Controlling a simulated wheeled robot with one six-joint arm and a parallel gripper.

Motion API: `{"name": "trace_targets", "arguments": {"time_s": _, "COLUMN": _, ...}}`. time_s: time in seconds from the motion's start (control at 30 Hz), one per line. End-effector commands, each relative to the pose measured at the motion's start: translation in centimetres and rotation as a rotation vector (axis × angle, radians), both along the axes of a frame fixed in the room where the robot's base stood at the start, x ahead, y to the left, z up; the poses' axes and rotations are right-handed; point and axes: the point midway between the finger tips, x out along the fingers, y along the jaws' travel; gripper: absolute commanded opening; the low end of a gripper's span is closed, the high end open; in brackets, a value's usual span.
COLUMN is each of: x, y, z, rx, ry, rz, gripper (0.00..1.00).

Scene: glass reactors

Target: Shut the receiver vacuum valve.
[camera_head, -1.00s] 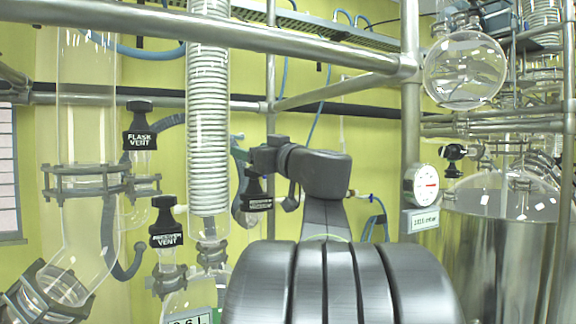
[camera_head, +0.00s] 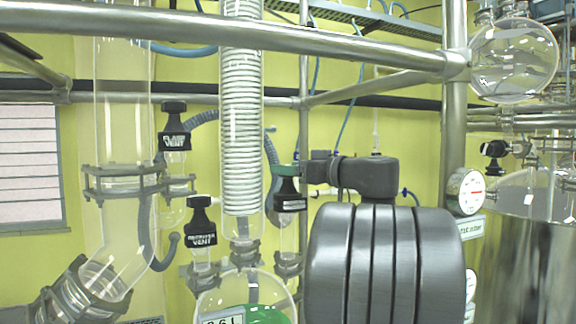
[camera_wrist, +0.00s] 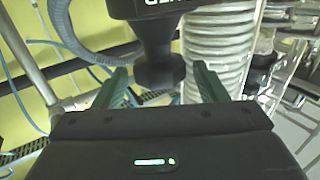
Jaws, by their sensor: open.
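A black valve handle with a small white label (camera_head: 290,193) hangs on glassware right of the coil condenser in the head view. Its label is too small to read there. My gripper (camera_head: 286,170) is at the top of this handle; a green finger shows. In the wrist view, my gripper (camera_wrist: 160,72) is open, with a green finger on each side of a black handle (camera_wrist: 157,35). The handle's stem end lies between the fingers, with gaps visible. Its label is partly cut off. I cannot tell whether the valve is open or shut.
Similar black handles stand close by: the flask vent (camera_head: 174,128) and another vent (camera_head: 201,222). The glass coil condenser (camera_head: 241,130) is just left of my gripper. A metal rail (camera_head: 240,32) crosses above. A gauge (camera_head: 466,191) and a steel vessel (camera_head: 525,255) are right.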

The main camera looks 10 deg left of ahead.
Motion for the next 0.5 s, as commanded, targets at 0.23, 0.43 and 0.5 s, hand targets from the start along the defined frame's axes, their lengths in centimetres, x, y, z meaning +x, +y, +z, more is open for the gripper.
{"name": "trace_targets", "arguments": {"time_s": 0.23, "x": 0.52, "y": 1.16, "z": 0.0, "rx": 0.0, "ry": -0.001, "rz": 0.0, "gripper": 0.66}}
{"name": "trace_targets", "arguments": {"time_s": 0.43, "x": 0.51, "y": 1.15, "z": -0.01, "rx": 0.0, "ry": -0.001, "rz": -0.001, "gripper": 0.64}}
{"name": "trace_targets", "arguments": {"time_s": 0.5, "x": 0.51, "y": 1.14, "z": -0.01, "rx": 0.0, "ry": -0.001, "rz": -0.001, "gripper": 0.5}}
